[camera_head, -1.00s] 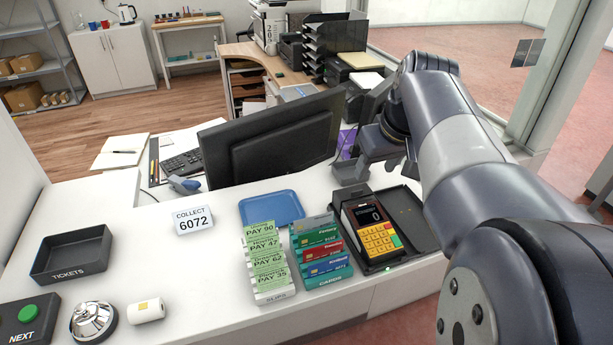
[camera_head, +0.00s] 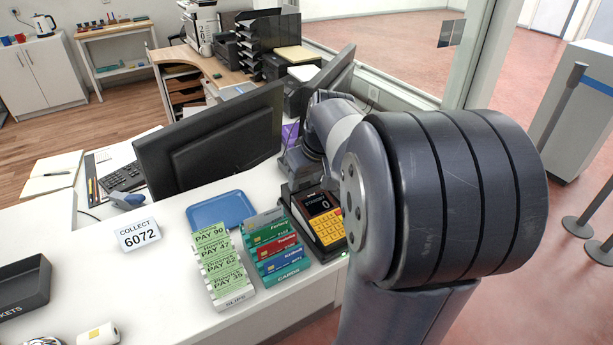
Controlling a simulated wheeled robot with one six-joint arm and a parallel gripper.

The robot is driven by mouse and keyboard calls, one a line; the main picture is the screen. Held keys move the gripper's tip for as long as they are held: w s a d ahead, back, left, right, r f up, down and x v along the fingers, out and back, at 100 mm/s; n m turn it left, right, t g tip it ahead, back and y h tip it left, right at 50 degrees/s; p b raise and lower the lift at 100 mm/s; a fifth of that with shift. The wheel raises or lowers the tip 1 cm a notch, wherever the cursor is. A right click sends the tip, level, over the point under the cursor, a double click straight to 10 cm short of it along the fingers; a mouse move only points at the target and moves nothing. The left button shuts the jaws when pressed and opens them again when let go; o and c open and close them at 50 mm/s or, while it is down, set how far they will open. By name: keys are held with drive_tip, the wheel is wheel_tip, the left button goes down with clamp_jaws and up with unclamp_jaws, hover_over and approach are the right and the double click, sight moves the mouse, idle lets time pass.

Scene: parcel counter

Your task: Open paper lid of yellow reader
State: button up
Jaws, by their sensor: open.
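The yellow reader (camera_head: 328,231) stands on the counter right of the card rack, keypad and dark screen facing me. The screen reads 0. My gripper (camera_head: 297,170) is low over the far end of the reader, just behind the screen. It is open, but its fingertips are hard to make out, and I cannot tell whether it touches the reader. The paper lid is not visible; my gripper and arm cover that end and the reader's right side.
A card rack (camera_head: 271,247) stands close left of the reader, with a rack of green pay slips (camera_head: 219,262) beyond it. A blue tray (camera_head: 220,209) lies behind them. A 6072 sign (camera_head: 139,235) stands left.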

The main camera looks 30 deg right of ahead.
sight(301, 181)
drive_tip(key=shift+c, duration=0.3)
drive_tip(key=c, duration=0.9)
drive_tip(key=shift+c, duration=0.2)
drive_tip(key=shift+r+p, duration=0.1)
drive_tip(key=shift+p, duration=0.2)
drive_tip(key=g+p, duration=0.1)
drive_tip(key=p, duration=0.2)
drive_tip(key=w+r+g+p, duration=0.1)
drive_tip(key=p, duration=0.1)
drive_tip(key=shift+w+r+p, duration=0.15)
drive_tip(key=shift+r+p, duration=0.1)
drive_tip(key=shift+p, duration=0.15)
drive_tip(key=w+g+p, duration=0.1)
drive_tip(key=p, duration=0.2)
drive_tip(key=g+p, duration=0.2)
drive_tip(key=p, duration=0.1)
drive_tip(key=shift+w+r, duration=0.3)
drive_tip(key=shift+w, duration=0.05)
drive_tip(key=w+g+p, duration=0.1)
drive_tip(key=g+p, duration=0.1)
drive_tip(key=shift+w+a+p, duration=0.1)
drive_tip(key=shift+w+p, duration=0.2)
drive_tip(key=shift+w+f+g, duration=0.25)
drive_tip(key=shift+w+g, duration=0.6)
drive_tip(key=shift+g, duration=0.5)
drive_tip(key=shift+w+f+g, duration=0.2)
drive_tip(key=shift+w+g, duration=0.65)
drive_tip(key=shift+g, duration=0.5)
